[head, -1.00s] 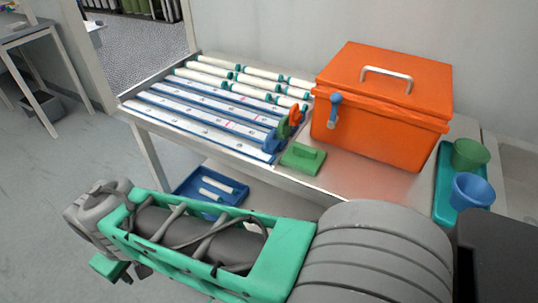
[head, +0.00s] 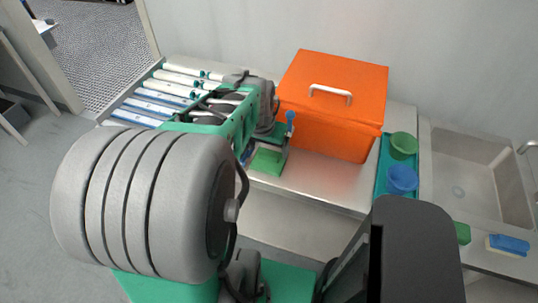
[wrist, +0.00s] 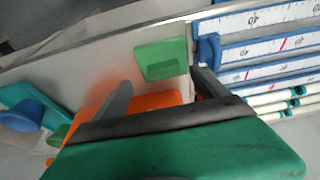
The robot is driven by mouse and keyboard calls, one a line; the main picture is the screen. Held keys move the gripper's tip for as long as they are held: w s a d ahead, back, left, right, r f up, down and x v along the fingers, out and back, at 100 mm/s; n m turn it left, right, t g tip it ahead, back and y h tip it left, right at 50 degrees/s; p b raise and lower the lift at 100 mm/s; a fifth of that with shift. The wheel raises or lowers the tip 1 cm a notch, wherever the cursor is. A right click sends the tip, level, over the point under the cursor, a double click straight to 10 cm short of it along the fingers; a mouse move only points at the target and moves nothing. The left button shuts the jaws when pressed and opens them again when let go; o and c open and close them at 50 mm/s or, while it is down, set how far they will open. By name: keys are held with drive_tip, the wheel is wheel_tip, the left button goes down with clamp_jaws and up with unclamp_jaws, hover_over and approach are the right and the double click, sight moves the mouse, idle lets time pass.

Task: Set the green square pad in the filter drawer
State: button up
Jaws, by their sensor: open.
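A green square piece with a raised ridge (head: 268,161) lies on the steel table in front of the orange box. It also shows in the wrist view (wrist: 162,62), just beyond my fingertips. My gripper (wrist: 160,79) is open, its two dark fingers apart with nothing held between them. In the head view my gripper (head: 277,142) is over the table next to the green piece, partly hidden by my own arm. I cannot make out a filter drawer in these views.
The orange box (head: 335,100) stands close to the right of my gripper. White tubes (head: 180,78) lie on a blue-striped rack, partly behind my arm. A teal tray (head: 383,165) holds a green cup (head: 403,145) and a blue cup (head: 401,179). A sink (head: 470,180) is at right.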

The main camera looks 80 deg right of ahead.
sight(269, 154)
drive_tip(key=x, duration=0.4)
drive_tip(key=p+x, duration=0.1)
drive_tip(key=x, duration=0.1)
drive_tip(key=shift+w+d, duration=0.3)
drive_tip(key=shift+r, duration=0.15)
drive_tip(key=c, duration=1.6)
